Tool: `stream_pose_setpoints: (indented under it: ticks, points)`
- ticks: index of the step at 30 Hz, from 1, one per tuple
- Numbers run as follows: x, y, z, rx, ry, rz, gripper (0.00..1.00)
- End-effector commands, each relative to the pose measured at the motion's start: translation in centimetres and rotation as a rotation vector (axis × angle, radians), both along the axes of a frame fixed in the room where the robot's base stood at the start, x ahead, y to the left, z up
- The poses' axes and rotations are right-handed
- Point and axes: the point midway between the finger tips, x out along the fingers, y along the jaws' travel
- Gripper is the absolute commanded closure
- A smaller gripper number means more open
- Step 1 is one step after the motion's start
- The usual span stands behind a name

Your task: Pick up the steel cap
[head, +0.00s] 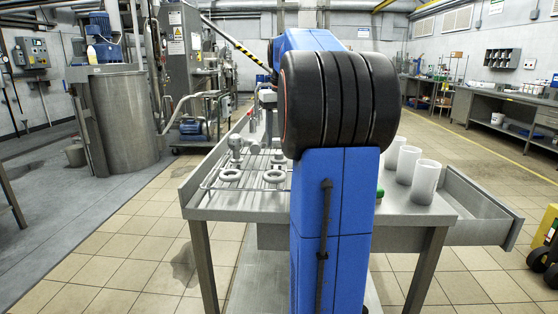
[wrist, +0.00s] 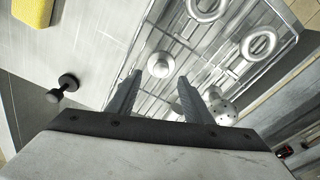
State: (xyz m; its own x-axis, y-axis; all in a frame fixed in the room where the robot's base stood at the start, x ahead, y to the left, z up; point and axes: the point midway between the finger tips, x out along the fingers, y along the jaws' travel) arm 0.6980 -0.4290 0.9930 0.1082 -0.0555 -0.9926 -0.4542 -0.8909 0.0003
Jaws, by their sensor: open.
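A small round, domed, pale metal piece (wrist: 160,63), which looks like the steel cap, sits on the wire rack in the wrist view. My gripper (wrist: 160,77) is open, with one finger on each side of the line to the cap. The cap appears just ahead of the fingertips and apart from them. How far below them it lies is hard to tell. In the head view my blue arm hides the gripper, and I cannot make out the cap there.
The wire rack (head: 208,186) on the steel table also carries handwheels (head: 230,175) and a metal fitting (head: 237,147). White cups (head: 425,182) stand at the table's right. A yellow block (wrist: 32,12) and a black knob (wrist: 68,82) show in the wrist view.

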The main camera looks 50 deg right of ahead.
Motion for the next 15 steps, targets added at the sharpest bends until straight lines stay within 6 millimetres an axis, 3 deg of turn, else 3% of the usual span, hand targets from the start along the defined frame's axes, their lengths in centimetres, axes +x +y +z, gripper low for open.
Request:
stream_pose_setpoints:
  ticks: [9, 15]
  points:
    - [0.2, 0.1, -4.0, 0.002, 0.002, 0.0, 0.54]
    - [0.3, 0.0, -4.7, 0.0, 0.001, 0.0, 0.54]
